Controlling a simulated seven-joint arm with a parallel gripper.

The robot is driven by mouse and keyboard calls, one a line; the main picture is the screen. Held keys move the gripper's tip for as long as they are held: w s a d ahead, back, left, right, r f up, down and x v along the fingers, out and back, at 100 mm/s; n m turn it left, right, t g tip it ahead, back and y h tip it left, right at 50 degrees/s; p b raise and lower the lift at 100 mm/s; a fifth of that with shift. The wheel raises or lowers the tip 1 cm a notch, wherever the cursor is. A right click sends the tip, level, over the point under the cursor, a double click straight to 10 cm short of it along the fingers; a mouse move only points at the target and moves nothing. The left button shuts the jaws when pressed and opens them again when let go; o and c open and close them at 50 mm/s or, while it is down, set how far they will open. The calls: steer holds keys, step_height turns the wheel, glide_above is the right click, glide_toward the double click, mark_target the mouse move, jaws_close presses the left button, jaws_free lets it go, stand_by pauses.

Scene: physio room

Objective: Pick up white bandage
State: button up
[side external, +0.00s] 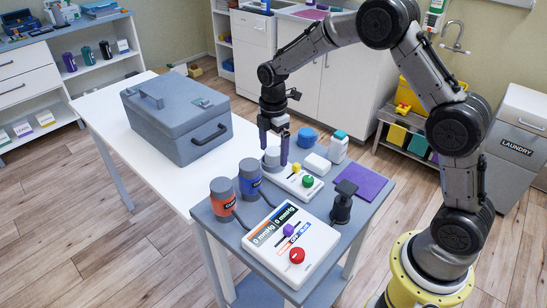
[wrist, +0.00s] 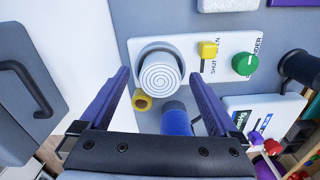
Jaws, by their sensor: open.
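The white bandage (wrist: 160,74) is a roll with a spiral end facing the wrist camera. It sits in or against a round grey holder on a white panel (wrist: 205,68). In the side view, a pale grey cylinder (side external: 271,158) stands at this spot, partly behind a finger; I cannot separate roll from holder there. My gripper (wrist: 159,78) is open and empty, its purple fingers on either side of the roll in the wrist view. In the side view my gripper (side external: 275,148) points down, close above or beside the cylinder. Contact is not visible.
The panel carries a yellow knob (wrist: 208,49) and a green knob (wrist: 244,63). Orange (side external: 223,196) and blue (side external: 250,178) cylinders stand in front, beside a gauge box (side external: 291,245). A white bottle (side external: 338,149) stands behind. A large grey case (side external: 177,118) is left.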

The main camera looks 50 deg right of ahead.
steer(key=shift+f, duration=0.3)
steer(key=c, duration=1.5)
steer(key=shift+r, duration=0.15)
